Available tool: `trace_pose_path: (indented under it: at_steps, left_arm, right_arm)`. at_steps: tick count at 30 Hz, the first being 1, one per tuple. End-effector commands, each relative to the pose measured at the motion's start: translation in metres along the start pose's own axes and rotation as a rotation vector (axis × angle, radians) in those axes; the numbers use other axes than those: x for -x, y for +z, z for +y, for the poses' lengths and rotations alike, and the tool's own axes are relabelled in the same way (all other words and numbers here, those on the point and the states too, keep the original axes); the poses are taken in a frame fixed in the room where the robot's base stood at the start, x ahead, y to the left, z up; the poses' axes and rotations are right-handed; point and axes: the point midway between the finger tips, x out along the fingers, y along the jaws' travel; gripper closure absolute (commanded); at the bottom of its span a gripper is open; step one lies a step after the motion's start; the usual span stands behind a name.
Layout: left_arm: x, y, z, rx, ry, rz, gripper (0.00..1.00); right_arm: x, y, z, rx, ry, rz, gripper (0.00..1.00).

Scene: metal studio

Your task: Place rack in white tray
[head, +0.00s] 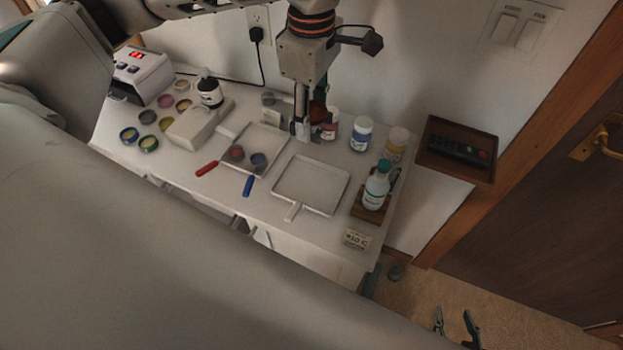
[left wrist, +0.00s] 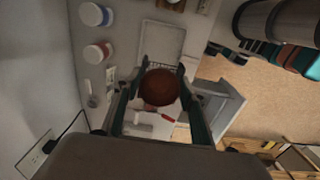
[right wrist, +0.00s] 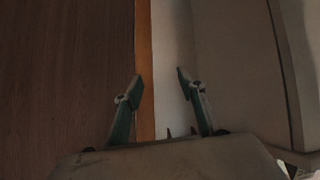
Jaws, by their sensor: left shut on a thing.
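My left gripper (head: 303,135) hangs over the back of the table, behind the two white trays. In the left wrist view it is shut on a round brown thing (left wrist: 160,87). Thin grid lines, perhaps of a rack, show just past it; I cannot tell whether they belong to it. The right-hand white tray (head: 312,184) is empty, with a short handle toward the front edge. The left-hand white tray (head: 273,140) holds a reddish and a blue round dish. My right gripper (head: 455,328) is low at the front right, open and empty; it also shows open in the right wrist view (right wrist: 158,80).
Several lidded jars (head: 361,134) stand along the back right. A bottle (head: 376,186) stands on a brown block beside the right tray. Red (head: 206,168) and blue (head: 248,186) handles lie in front of the left tray. Several small dishes (head: 148,117) sit at the left. A door is at right.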

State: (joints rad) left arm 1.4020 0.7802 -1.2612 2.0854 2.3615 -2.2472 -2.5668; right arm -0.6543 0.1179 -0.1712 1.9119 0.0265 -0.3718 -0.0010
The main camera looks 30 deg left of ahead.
Motion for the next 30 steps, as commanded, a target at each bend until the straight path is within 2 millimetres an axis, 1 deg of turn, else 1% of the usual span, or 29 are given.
trace_pose_path:
  at_steps: [1,8,15,18,21,26,30]
  left_arm:
    - [-0.011,0.0,-0.002,-0.002,-0.007,0.0,0.8]
    - [-0.064,0.0,-0.002,0.0,-0.008,-0.001,0.8]
    - [-0.121,0.0,-0.003,0.001,-0.007,0.0,0.8]
    - [-0.139,0.0,-0.002,0.003,-0.004,-0.001,0.8]
    - [-0.15,0.0,-0.001,0.002,-0.002,-0.001,0.8]
    - [-0.157,0.0,-0.001,0.002,-0.001,0.0,0.8]
    - [-0.174,-0.001,-0.001,0.002,-0.003,0.0,0.8]
  right_arm:
    - [0.0,0.001,0.0,0.0,0.0,-0.001,0.6]
    - [0.0,0.001,0.0,0.0,-0.001,-0.001,0.6]
    - [-0.004,0.003,-0.004,0.0,-0.007,0.005,0.6]
    - [-0.004,0.001,-0.007,0.004,-0.014,0.013,0.6]
    - [-0.005,-0.003,-0.008,0.006,-0.017,0.023,0.6]
    - [-0.004,-0.011,-0.007,0.008,-0.015,0.039,0.6]
    - [-0.007,-0.011,-0.008,0.007,-0.017,0.044,0.6]
